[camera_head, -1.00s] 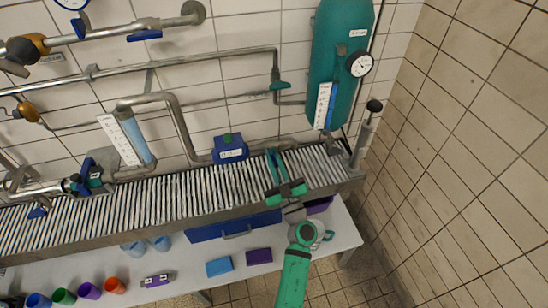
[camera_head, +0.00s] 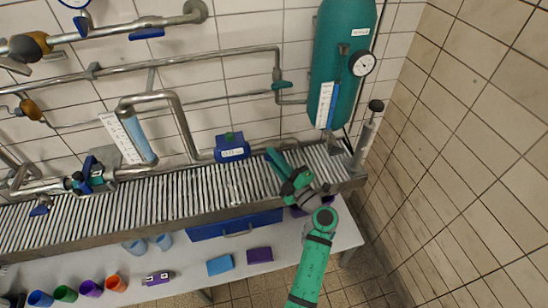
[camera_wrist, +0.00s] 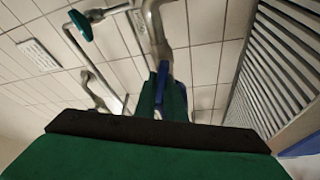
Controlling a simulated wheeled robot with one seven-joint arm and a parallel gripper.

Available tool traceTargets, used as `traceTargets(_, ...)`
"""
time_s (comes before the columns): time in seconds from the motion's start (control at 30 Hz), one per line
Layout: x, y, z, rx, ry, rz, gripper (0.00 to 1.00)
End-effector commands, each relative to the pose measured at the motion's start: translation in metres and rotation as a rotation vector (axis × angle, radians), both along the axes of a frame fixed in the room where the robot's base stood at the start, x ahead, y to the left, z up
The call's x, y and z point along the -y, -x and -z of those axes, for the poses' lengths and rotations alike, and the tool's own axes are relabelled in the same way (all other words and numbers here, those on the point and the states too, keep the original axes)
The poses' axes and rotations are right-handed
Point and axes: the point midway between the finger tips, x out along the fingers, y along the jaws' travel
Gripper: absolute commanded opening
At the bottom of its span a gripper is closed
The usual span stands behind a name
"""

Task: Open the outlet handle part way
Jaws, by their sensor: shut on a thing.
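The outlet handle is a blue lever (camera_wrist: 162,82) below a grey pipe (camera_wrist: 153,28) in the wrist view. The green fingers of my gripper (camera_wrist: 163,100) are shut around it. In the head view my gripper (camera_head: 274,156) reaches over the slatted grating to the low pipe along the wall, right of the blue box. There the fingers cover the handle, so its angle cannot be read.
A blue box with a green button (camera_head: 231,152) stands left of my gripper. A teal tank (camera_head: 340,65) with a gauge hangs to the right. A teal valve handle (camera_head: 282,85) sits above. The slatted grating (camera_head: 150,198) lies below.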

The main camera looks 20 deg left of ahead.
Motion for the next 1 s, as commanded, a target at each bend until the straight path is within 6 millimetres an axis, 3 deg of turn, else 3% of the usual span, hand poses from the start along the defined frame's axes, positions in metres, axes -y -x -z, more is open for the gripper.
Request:
traceTargets(0.5, 0.0004, 0.0, 0.0024, 0.179, 0.266, 0.001, 0.0)
traceTargets(1.0, 0.0001, 0.0001, 0.0032, 0.208, 0.309, 0.001, 0.0)
